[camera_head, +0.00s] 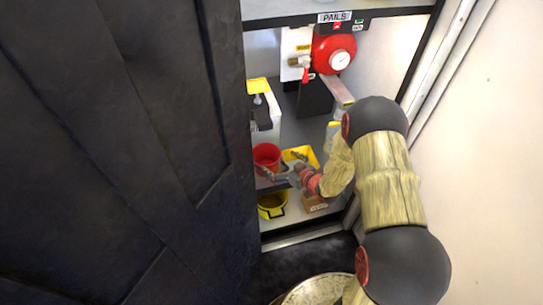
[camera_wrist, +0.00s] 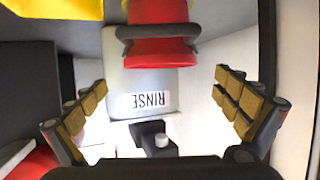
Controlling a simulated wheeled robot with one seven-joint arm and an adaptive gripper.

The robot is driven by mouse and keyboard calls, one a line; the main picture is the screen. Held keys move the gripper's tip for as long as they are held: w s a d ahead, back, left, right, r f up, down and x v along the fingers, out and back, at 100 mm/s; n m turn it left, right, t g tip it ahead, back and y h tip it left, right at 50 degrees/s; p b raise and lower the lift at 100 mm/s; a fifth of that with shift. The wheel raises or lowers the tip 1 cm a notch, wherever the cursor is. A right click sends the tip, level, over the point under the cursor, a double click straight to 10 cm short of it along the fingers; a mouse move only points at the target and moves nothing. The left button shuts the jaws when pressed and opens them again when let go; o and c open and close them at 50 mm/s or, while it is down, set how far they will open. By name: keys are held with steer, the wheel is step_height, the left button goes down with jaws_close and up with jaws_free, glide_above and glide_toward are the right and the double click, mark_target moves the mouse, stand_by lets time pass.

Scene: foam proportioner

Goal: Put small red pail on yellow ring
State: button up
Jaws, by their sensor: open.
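A red pail (camera_head: 266,153) stands open side up inside the cabinet in the head view. A round yellow, ring-like item (camera_head: 272,206) sits below it near the cabinet's front edge; I cannot tell if it is a ring or a bucket. My gripper (camera_head: 277,174) is just below and in front of the pail, partly covering it. In the wrist view my gripper (camera_wrist: 163,105) is open, with nothing between its fingers. A red part with a grey band (camera_wrist: 158,35) lies ahead of it; I cannot tell if it is the pail.
A yellow tray (camera_head: 302,154) is right behind my gripper. A red round unit with a gauge (camera_head: 335,52) hangs at the back. A dark door (camera_head: 120,150) closes in the left. The wrist view shows a RINSE label (camera_wrist: 144,101).

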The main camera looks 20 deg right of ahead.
steer(key=s+d+r+m+g+h, duration=0.1)
steer(key=s+d+r+h, duration=0.15)
steer(key=r, duration=0.95)
steer(key=s+d+r+m+g+h, duration=0.15)
steer(key=d+r+h, duration=0.25)
steer(key=r, duration=0.8)
steer(key=s+a+r+g, duration=0.1)
steer(key=s+a+r, duration=0.2)
steer(key=s, duration=0.7)
steer(key=s+a+r+m+g+y, duration=0.1)
steer(key=s+a+r+g, duration=0.1)
steer(key=s, duration=0.8)
steer(key=s+a+r+m+g, duration=0.1)
steer(key=s+a+r, duration=0.3)
steer(key=s, duration=0.5)
step_height(320, 180, up, 3)
steer(key=shift+s+a+f+p, duration=0.2)
steer(key=shift+s+p, duration=0.2)
